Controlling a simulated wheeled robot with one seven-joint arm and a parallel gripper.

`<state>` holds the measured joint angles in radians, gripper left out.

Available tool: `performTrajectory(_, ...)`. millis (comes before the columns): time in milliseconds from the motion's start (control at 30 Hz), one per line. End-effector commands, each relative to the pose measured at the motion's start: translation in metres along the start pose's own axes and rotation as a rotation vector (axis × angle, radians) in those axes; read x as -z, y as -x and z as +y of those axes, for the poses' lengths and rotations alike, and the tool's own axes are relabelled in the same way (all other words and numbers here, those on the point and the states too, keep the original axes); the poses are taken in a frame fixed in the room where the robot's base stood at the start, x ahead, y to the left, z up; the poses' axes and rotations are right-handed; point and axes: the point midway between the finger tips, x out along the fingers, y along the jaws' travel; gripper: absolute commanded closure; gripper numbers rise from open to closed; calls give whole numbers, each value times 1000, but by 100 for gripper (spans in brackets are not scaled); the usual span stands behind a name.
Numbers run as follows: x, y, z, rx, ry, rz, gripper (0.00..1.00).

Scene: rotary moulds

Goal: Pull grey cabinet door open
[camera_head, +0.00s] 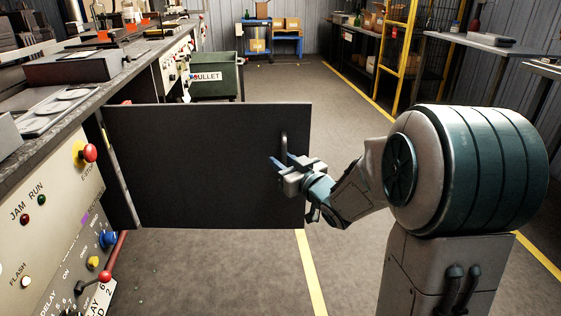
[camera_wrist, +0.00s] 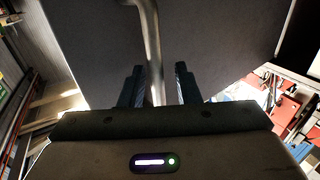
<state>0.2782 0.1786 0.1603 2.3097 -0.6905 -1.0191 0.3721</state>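The dark grey cabinet door (camera_head: 205,165) stands swung far out from the machine on the left, its hinged edge at the cabinet. Its bar handle (camera_head: 284,148) is near the free right edge. My gripper (camera_head: 285,166) is at the handle's lower part. In the wrist view, my gripper (camera_wrist: 160,85) has its two fingers apart, with the metal handle (camera_wrist: 153,45) showing between them, nearer the left finger. A gap shows on the right side of the handle. The handle's lower end is hidden by my gripper in the head view.
The machine's control panel (camera_head: 50,220), with buttons and levers, fills the left edge below a grey worktop (camera_head: 85,98). A green bin (camera_head: 215,80) stands beyond the door. The floor (camera_head: 210,270) in front of the door is clear.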

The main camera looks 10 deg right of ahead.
Motion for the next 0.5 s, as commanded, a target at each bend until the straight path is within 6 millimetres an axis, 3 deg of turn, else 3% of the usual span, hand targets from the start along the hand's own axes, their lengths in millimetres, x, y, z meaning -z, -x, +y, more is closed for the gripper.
performTrajectory(167, 3, 25, 2, -6, -1, -2, 70)
performTrajectory(500, -2, 102, 0, -1, 4, 4, 70)
